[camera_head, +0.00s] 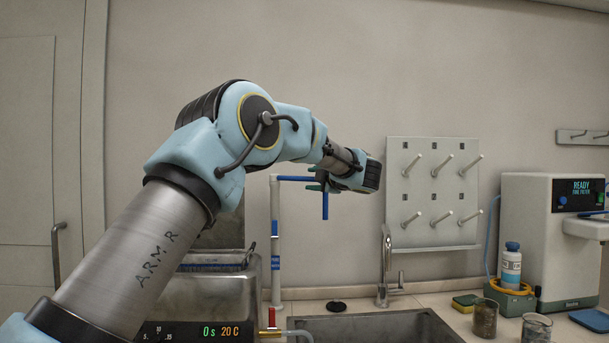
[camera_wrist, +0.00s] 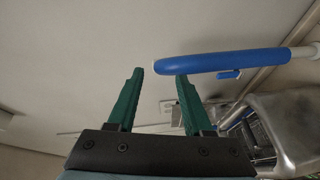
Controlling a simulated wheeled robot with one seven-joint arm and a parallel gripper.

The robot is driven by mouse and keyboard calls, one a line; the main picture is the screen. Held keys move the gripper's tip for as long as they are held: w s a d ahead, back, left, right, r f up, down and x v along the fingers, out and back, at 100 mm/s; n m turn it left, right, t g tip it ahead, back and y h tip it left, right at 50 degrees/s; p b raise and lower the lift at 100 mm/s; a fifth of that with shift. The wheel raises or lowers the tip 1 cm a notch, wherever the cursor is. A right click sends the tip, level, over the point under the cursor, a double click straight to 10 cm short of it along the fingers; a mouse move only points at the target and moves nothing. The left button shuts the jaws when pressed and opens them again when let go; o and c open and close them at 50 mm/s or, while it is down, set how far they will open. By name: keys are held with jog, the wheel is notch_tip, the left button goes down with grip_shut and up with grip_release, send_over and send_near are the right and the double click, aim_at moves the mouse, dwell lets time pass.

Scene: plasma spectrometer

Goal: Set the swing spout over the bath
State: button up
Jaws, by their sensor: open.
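The swing spout (camera_head: 297,178) is a blue horizontal pipe on top of a white post (camera_head: 276,230), with a blue outlet (camera_head: 325,206) hanging down. It points right from the post, away from the bath (camera_head: 215,284), a steel box at the left whose display reads 0 s and 20 C. My gripper (camera_head: 315,180) is at the spout's outer end. In the wrist view my gripper (camera_wrist: 160,74) is open, green fingers apart, with the end of the blue pipe (camera_wrist: 225,61) across the gap near the fingertips. Contact cannot be told.
A sink (camera_head: 380,326) with a chrome tap (camera_head: 385,265) is right of the post. A pegboard (camera_head: 433,195) hangs behind. At the right are beakers (camera_head: 485,318), a bottle (camera_head: 511,265) and a white instrument (camera_head: 550,235). A red-handled valve (camera_head: 271,320) stands at the front.

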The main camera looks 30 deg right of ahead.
aim_at(308, 179)
jog(key=w+p, duration=0.1)
jog(key=w, duration=0.4)
jog(key=shift+f+p, duration=0.15)
jog(key=shift+p, duration=0.2)
grip_shut()
dwell(1.1)
